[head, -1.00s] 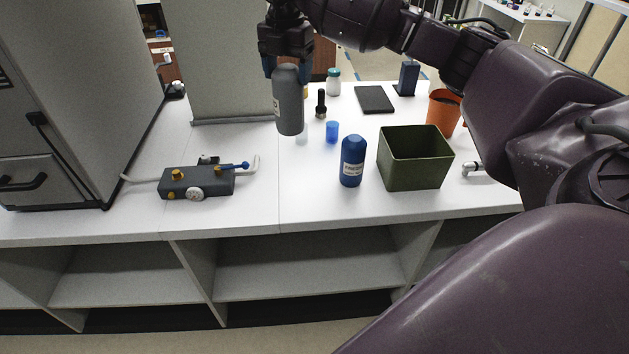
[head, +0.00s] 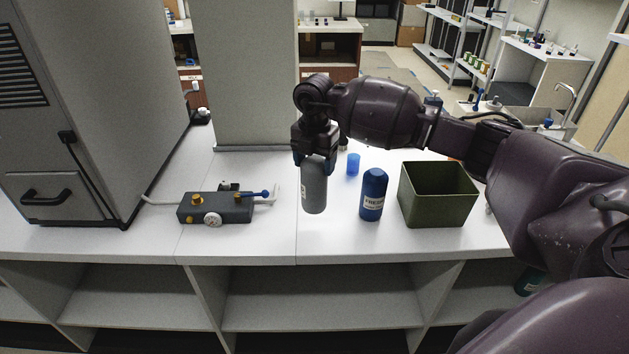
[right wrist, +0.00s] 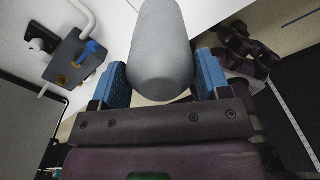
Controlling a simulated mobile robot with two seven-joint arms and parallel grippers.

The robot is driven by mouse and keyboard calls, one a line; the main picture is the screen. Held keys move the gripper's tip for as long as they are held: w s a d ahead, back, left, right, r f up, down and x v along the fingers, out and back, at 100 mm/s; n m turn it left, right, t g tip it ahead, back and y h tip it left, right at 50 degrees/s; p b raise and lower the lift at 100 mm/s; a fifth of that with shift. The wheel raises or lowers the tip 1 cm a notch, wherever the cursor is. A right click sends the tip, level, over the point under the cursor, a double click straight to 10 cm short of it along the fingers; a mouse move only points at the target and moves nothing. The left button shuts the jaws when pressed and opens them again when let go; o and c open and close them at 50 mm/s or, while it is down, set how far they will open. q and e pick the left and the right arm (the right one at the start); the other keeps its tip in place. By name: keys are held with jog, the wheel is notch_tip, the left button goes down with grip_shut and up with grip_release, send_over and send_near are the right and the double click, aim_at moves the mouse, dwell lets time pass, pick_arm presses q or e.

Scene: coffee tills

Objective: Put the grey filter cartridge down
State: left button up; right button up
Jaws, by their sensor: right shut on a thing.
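The grey filter cartridge (head: 314,188) is a grey cylinder with a pale label, held upright by my right gripper (head: 315,158). The blue fingers are shut around its upper part. Its lower end appears just above or at the white counter (head: 262,240); I cannot tell if it touches. In the right wrist view the cartridge (right wrist: 161,50) sits between the two blue fingers (right wrist: 161,85). My left gripper does not show.
A blue labelled bottle (head: 373,195) stands right of the cartridge, with an open green bin (head: 437,205) beyond it. A small blue cup (head: 353,164) stands behind. A dark valve block with a gauge (head: 215,207) lies to the left. Counter between block and cartridge is clear.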

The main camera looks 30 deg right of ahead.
aim_at(315, 181)
jog(key=shift+f, duration=2.75)
jog(key=shift+f+b, duration=0.15)
jog(key=shift+b, duration=0.15)
jog(key=o, duration=1)
jog(key=shift+o, duration=0.2)
